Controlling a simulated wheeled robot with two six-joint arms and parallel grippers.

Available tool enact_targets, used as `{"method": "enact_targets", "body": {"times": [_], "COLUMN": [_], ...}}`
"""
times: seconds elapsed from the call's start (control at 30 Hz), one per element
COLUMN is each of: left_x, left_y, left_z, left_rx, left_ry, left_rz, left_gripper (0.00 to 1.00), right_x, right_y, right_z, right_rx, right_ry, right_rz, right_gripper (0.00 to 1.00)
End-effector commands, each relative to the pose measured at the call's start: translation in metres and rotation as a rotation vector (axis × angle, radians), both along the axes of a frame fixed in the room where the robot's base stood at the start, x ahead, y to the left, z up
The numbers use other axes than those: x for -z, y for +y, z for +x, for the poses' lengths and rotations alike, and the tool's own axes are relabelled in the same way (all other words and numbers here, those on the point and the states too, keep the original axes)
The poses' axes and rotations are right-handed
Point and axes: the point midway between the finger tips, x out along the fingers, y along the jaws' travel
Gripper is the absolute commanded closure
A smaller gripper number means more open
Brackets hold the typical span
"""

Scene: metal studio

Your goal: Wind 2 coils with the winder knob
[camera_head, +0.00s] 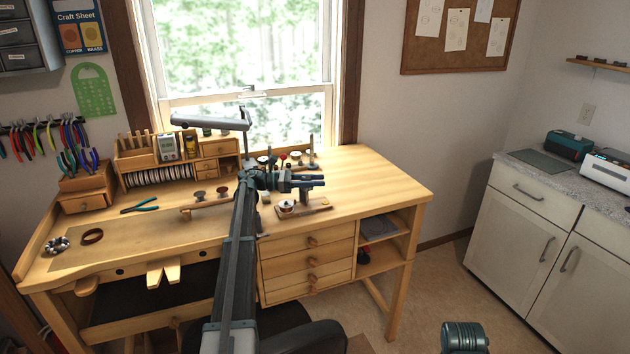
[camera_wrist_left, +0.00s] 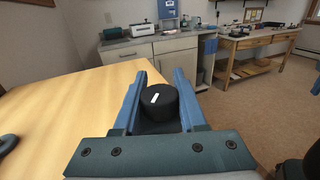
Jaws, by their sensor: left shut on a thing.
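My left arm reaches over the wooden bench in the head view, with its left gripper (camera_head: 318,184) at the winder. The winder's small wooden base (camera_head: 318,208) stands on the bench top, with a small round part (camera_head: 286,208) at its left end. In the left wrist view a black round knob (camera_wrist_left: 158,105) with a white mark sits between the two blue fingers of the left gripper (camera_wrist_left: 157,88). The gripper is shut on this knob. The arm hides part of the winder in the head view. I cannot make out any wire or coils. My right gripper is not in view.
Small tools (camera_head: 297,158) stand behind the gripper near the window. Pliers (camera_head: 140,206), a brown ring (camera_head: 92,236) and a bead loop (camera_head: 58,245) lie on the bench's left. The bench top (camera_head: 375,182) is clear to the right. A desk lamp (camera_head: 210,123) rises behind.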

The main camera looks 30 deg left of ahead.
Motion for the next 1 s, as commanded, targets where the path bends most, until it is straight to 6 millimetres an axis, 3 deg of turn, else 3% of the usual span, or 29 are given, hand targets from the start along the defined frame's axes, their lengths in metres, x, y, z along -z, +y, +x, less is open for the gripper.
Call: {"method": "enact_targets", "body": {"times": [0.4, 1.0], "left_x": [0.000, 0.000], "left_y": [-0.002, -0.004], "left_z": [-0.004, -0.007], "left_rx": [0.214, 0.260], "left_ry": [0.000, 0.000], "left_rz": [-0.001, -0.001], "left_gripper": [1.00, 1.00], "right_x": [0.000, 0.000], "right_y": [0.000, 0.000], "right_z": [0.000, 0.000], "right_rx": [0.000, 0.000], "right_ry": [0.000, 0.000], "right_rz": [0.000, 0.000], "right_gripper": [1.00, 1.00]}}
